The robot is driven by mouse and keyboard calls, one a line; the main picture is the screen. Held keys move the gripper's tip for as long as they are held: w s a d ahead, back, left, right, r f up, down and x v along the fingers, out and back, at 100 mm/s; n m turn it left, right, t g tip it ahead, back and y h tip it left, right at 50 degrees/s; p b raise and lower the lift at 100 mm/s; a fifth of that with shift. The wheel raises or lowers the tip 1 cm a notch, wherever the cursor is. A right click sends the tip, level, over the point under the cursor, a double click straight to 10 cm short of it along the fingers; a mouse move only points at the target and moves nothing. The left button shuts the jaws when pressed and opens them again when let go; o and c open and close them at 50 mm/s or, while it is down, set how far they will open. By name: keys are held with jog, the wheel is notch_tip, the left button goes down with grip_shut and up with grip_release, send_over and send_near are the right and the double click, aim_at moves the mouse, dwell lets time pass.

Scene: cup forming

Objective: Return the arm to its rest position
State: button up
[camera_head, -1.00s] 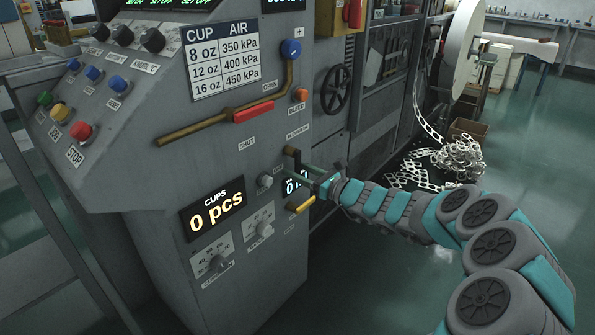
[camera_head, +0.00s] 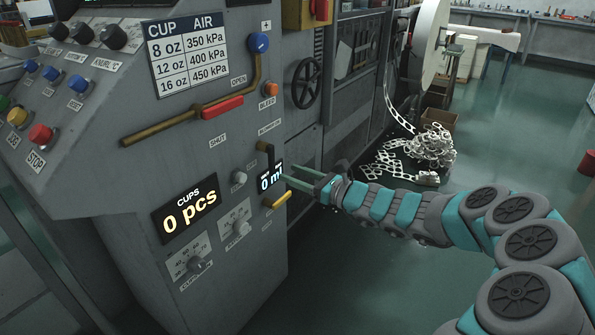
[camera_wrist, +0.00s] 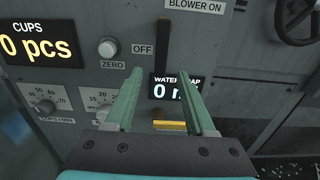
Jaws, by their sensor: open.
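My gripper (camera_head: 303,177) is open and empty, reaching from the right toward the front of the grey machine (camera_head: 262,200). In the wrist view its two green fingers (camera_wrist: 158,100) are spread apart, with the small "0 m..." display (camera_wrist: 166,88) between them. A dark upright lever (camera_head: 266,154) stands just above that display, and it also shows in the wrist view (camera_wrist: 162,45). A yellow handle (camera_head: 282,200) lies below the display. The fingers look apart from the lever; I cannot tell the exact gap.
The "CUPS 0 pcs" display (camera_head: 189,211) and several knobs sit left of my gripper. A red-gripped brass lever (camera_head: 221,107) and a black handwheel (camera_head: 306,83) are above. Scrap strip (camera_head: 428,146) lies behind my arm. The green floor (camera_head: 365,270) at right is open.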

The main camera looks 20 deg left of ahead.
jog(key=s+r+n+g, duration=0.3)
jog(key=s+r+n, duration=0.15)
jog(key=s, duration=0.25)
jog(key=s+r+n+g, duration=0.3)
jog(key=s+r+n, duration=0.15)
jog(key=s, duration=0.25)
jog(key=s+d+f+n+g+h, duration=0.2)
jog(key=s+d+n+h, duration=0.15)
jog(key=s+n, duration=0.55)
jog(key=s+d+f+n+h, duration=0.1)
jog(key=s+d+f+h, duration=0.2)
jog(key=s+d, duration=0.4)
jog(key=s+d+f+n+h, duration=0.1)
jog(key=s+d+f+h, duration=0.3)
jog(key=d, duration=1)
jog(key=s+d+f+n+h, duration=0.1)
jog(key=s+d+f+h, duration=0.2)
jog(key=s+d+h, duration=0.3)
jog(key=s+d, duration=0.3)
jog(key=d, duration=0.2)
jog(key=shift+s+f+n+t+h, duration=0.3)
jog(key=shift+s+f+n+h, duration=0.05)
jog(key=shift+s+n, duration=0.05)
jog(key=shift+d, duration=0.1)
